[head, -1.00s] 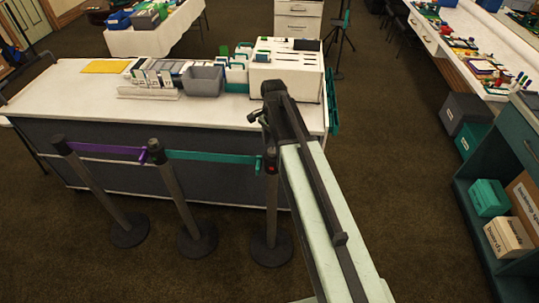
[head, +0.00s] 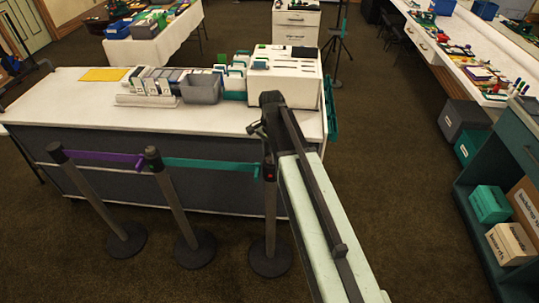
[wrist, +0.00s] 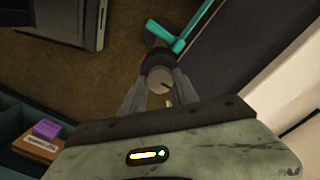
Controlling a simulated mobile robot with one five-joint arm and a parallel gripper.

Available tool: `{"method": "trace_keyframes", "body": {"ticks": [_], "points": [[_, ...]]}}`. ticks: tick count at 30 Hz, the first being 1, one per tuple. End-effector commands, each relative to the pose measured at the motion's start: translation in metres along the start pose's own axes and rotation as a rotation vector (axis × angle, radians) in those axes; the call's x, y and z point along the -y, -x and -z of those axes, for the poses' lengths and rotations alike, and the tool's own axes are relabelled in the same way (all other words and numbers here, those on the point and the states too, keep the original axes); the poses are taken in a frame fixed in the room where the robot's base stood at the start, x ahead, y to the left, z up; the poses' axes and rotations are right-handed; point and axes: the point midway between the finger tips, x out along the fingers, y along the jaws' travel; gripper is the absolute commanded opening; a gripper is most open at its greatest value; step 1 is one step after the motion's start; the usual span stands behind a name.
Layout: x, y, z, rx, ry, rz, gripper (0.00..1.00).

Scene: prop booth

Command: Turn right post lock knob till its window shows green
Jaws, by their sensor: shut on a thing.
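The right post (head: 270,215) is a dark upright stanchion with a round base, joined to the teal belt (head: 215,164). A small red spot (head: 267,179) shows near its top; I see no green there. In the wrist view the post lock knob (wrist: 160,76) is a grey round end with a dark line on its face, with a reddish band just beyond it. My gripper (wrist: 161,84) is shut on the knob, one finger on each side. In the head view my arm partly hides the post's top, and the fingers cannot be made out.
Two more posts, the middle (head: 180,210) and the left (head: 95,205), stand to the left with a purple belt (head: 105,157) between them. The white-topped counter (head: 75,105) is close behind. Carpet is clear to the right, up to the teal shelf (head: 490,170).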

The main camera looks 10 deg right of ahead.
Motion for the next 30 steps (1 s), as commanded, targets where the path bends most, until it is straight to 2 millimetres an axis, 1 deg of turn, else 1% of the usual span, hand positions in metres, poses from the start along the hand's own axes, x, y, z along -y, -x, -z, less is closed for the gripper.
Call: {"method": "trace_keyframes", "body": {"ticks": [1,8,30], "points": [[0.0033,0.0004,0.0013,-0.004,0.022,0.009,0.00],[0.0033,0.0005,0.0019,-0.005,0.189,0.008,0.00],[0.0029,0.0004,0.0026,-0.008,0.889,0.005,0.00]]}}
